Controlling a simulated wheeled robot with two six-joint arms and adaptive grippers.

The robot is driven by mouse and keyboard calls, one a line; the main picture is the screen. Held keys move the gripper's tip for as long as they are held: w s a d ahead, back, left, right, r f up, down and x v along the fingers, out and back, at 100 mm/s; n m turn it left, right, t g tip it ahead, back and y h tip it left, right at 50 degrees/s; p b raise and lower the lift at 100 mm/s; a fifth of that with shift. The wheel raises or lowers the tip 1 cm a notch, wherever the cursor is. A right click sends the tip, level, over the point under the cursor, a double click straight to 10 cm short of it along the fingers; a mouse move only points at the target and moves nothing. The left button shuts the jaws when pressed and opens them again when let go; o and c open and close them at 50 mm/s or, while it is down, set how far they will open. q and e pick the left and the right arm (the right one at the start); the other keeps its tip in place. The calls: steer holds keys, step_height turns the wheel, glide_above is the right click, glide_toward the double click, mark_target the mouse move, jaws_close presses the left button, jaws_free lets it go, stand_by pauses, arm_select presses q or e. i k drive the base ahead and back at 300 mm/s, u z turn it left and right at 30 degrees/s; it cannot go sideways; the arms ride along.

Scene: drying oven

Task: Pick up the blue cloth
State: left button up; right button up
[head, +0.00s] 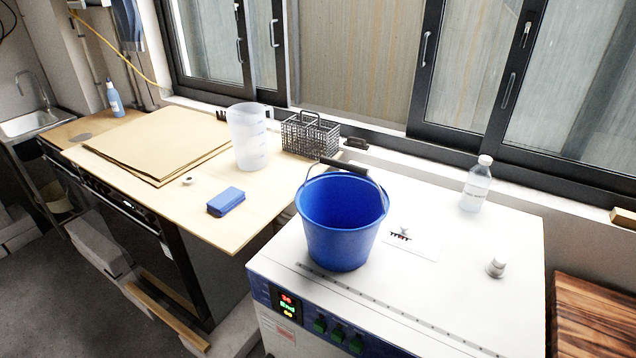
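A small blue folded block, which looks like the blue cloth (226,201), lies on the pale wooden board (225,234) near its front edge. It is left of the blue bucket and apart from it. Neither of my grippers is in the head view.
A blue bucket (341,225) with a raised handle stands on the white oven top (460,300), with a clear bottle (476,184) to its right. A translucent jug (247,137), a wire basket (309,134) and brown sheets (160,140) are behind the cloth. A small white ring-like item (188,181) lies nearby.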

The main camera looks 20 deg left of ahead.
mark_target(225, 201)
steer(key=u, duration=1.15)
